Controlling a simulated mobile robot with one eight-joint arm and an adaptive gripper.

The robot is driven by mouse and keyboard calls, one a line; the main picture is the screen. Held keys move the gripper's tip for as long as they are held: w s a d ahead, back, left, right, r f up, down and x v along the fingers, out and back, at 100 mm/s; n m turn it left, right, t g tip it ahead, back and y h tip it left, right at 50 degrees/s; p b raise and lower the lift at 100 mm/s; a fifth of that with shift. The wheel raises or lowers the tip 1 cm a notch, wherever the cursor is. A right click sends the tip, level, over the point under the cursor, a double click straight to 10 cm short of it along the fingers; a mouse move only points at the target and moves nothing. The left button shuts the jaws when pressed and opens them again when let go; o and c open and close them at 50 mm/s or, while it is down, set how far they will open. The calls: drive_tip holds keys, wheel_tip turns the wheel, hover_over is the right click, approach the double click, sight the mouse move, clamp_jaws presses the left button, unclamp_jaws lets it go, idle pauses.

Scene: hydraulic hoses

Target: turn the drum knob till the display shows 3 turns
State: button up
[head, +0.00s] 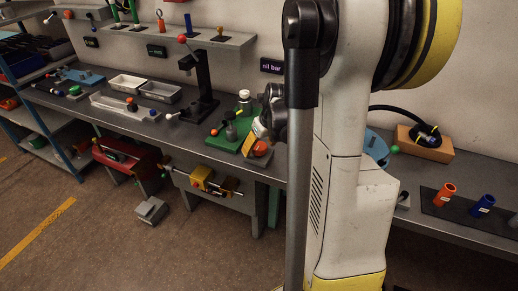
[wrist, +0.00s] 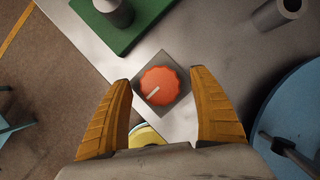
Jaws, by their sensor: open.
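In the wrist view, an orange scalloped knob (wrist: 163,80) with a white pointer line sits on a square grey base; the line points to the lower left. The knob also shows in the head view (head: 260,149) near the bench's front edge. My gripper (wrist: 160,77) is open, its two yellow fingers on the left and right of the knob, apart from it in the picture. A blue drum (wrist: 288,110) shows at the right edge. In the head view, a dark display (head: 271,66) on the wall reads "nil bar"; a second small display (head: 91,42) is too small to read.
A green board (head: 228,138) with upright fittings lies left of the knob. A black press stand (head: 201,85) is farther left. Blue drum (head: 376,147) and a wooden block (head: 424,144) stand right. My arm hides part of the bench.

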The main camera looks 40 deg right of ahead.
drive_tip(key=c, duration=1.2)
